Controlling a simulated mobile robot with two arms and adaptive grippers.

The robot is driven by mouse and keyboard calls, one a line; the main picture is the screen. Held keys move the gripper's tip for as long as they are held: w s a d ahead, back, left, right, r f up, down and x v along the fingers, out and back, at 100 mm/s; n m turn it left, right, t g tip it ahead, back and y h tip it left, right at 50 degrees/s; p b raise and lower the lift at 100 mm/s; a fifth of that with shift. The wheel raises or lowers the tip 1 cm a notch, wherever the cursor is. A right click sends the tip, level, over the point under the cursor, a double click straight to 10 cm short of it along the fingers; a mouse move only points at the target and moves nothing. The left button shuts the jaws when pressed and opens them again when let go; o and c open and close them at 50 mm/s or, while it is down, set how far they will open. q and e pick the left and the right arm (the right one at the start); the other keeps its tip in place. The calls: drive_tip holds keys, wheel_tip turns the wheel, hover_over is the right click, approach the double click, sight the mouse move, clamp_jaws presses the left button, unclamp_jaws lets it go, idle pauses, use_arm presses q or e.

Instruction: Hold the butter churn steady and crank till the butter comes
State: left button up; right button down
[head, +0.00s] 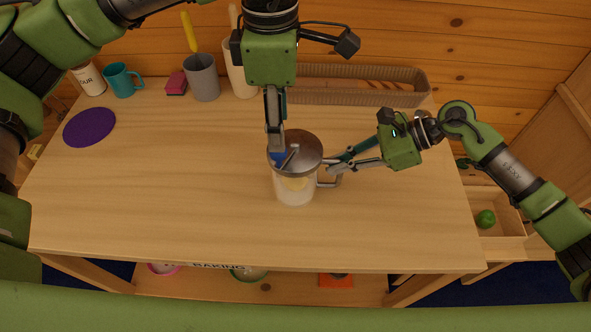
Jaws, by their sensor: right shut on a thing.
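The butter churn (296,190) stands upright on the table, a clear jar with pale, slightly yellow contents and a grey metal lid (308,146). A crank (291,155) with a blue knob (278,157) sits on the lid and points left. My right gripper (328,172) comes in from the right and is shut on the churn's side handle (333,181). My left gripper (276,145) points down from above, with its fingertips at the blue knob. Its fingers overlap in this view, so I cannot tell whether they grip the knob.
A purple disc (89,127), teal mug (122,80), flour container (89,79), pink sponge (176,83) and grey cup (202,78) stand at the back left. A long basket (350,94) lies along the back. The table (160,190) is clear around the churn. An open drawer (500,213) is right.

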idle(0.3)
drive_tip(key=c, duration=2)
unclamp_jaws()
drive_tip(key=shift+c, duration=0.2)
